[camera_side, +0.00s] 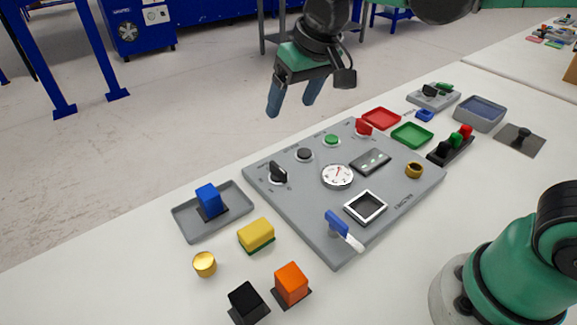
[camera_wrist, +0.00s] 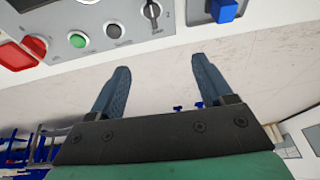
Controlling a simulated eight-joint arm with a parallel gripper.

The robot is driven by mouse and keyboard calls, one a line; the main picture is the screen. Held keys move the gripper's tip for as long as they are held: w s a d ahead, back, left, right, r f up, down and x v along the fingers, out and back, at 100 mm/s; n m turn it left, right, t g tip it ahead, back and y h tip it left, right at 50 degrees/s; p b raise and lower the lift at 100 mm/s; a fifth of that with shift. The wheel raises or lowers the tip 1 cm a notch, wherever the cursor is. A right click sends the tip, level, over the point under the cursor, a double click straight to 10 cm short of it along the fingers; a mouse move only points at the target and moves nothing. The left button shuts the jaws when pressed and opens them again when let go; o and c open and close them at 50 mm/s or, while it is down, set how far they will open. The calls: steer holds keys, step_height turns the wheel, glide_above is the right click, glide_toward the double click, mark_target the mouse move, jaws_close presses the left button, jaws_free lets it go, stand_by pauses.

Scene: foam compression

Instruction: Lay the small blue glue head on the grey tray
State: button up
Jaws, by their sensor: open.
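A blue block with a flat black base, which looks like the glue head (camera_side: 208,196), stands upright on the shallow grey tray (camera_side: 190,232) at the left of the side view. It also shows at the top edge of the wrist view (camera_wrist: 227,10), partly cut off. My gripper (camera_side: 292,107) is open and empty. It hangs in the air near the far edge of the grey panel, well apart from the blue block and the tray. In the wrist view its two fingers (camera_wrist: 160,66) are spread with nothing between them.
The grey panel (camera_side: 320,215) with knobs, buttons, a gauge and a blue-handled lever fills the middle. A yellow block (camera_side: 256,234), brass cylinder (camera_side: 204,264), orange block (camera_side: 291,281) and black block (camera_side: 246,300) stand near the tray. Red and green trays and other items lie right.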

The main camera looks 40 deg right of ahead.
steer(key=s+d+f+t, duration=0.3)
steer(key=s+d+f, duration=0.1)
steer(key=s+d, duration=0.3)
steer(key=shift+s+f+h, duration=0.3)
steer(key=shift+s+h, duration=0.1)
